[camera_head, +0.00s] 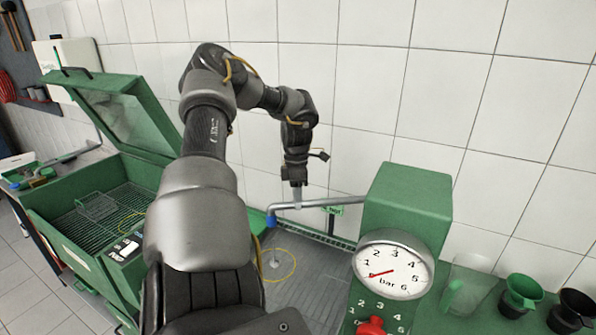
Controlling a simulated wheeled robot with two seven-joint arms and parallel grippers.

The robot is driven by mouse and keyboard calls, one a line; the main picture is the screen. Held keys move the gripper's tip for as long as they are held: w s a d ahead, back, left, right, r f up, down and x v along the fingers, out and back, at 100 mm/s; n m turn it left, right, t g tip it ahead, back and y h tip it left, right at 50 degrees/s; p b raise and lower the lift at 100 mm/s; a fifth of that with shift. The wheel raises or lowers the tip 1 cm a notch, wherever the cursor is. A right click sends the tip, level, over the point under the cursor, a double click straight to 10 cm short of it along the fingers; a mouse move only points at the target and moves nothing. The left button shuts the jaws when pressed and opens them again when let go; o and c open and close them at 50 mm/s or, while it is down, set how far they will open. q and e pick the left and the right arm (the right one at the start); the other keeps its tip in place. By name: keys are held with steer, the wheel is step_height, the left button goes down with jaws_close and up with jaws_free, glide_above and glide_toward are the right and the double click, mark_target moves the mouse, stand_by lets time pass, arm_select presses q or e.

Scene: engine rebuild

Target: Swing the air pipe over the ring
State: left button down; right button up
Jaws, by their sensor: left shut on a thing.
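The air pipe (337,202) is a thin grey metal tube. It runs left from the green gauge box (410,195) and ends in a blue tip (271,221) bent downward. My left gripper (297,199) reaches down from above and is shut on the pipe, near its blue end. A thin yellow ring (294,268) lies on the grey ribbed surface (320,277), below and close to the blue tip. A small pale thing shows inside the ring. My own arm hides part of the ring's left side. My right gripper is not in view.
A pressure gauge (394,264) and a red knob (371,327) are on the box front. An open green cabinet (70,222) with a wire basket stands at left. A clear jug (468,285) and dark cups (571,311) stand at right. The tiled wall is close behind.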

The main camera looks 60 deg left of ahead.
arm_select(q)
steer(key=shift+w+a+r, duration=0.15)
steer(key=shift+r, duration=0.05)
steer(key=c, duration=1.6)
jaws_free()
steer(key=o, duration=0.3)
steer(key=shift+a+f, duration=0.1)
steer(key=shift+f, duration=0.05)
steer(key=shift+o, duration=0.2)
steer(key=shift+r, duration=0.3)
step_height(320, 180, up, 10)
steer(key=a+b, duration=0.2)
steer(key=shift+w, duration=0.35)
